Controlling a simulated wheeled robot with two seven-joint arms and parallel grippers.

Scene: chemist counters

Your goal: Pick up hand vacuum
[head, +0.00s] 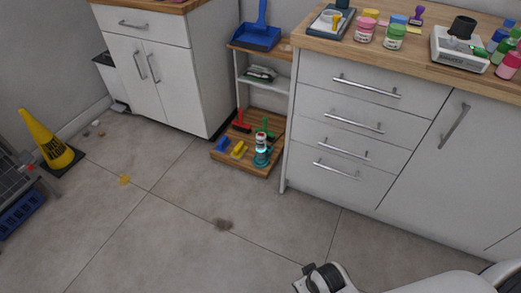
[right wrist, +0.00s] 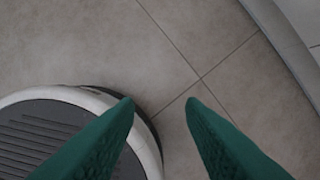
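A small upright teal and white device (head: 261,152), which looks like the hand vacuum, stands on the low wooden shelf board at the foot of the rack between the two counters. It has a bright glowing spot on its body. My right gripper (right wrist: 160,103) shows in the right wrist view as two green fingers spread apart with only floor between them. It is empty and far from the vacuum. Part of my right arm shows at the bottom right of the head view. My left gripper is out of view.
Yellow, blue, red and green tools share the low board (head: 222,156). A blue dustpan (head: 260,36) is on the rack's top. A drawer cabinet (head: 345,120) stands close on the right. A yellow cone (head: 42,138) stands left.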

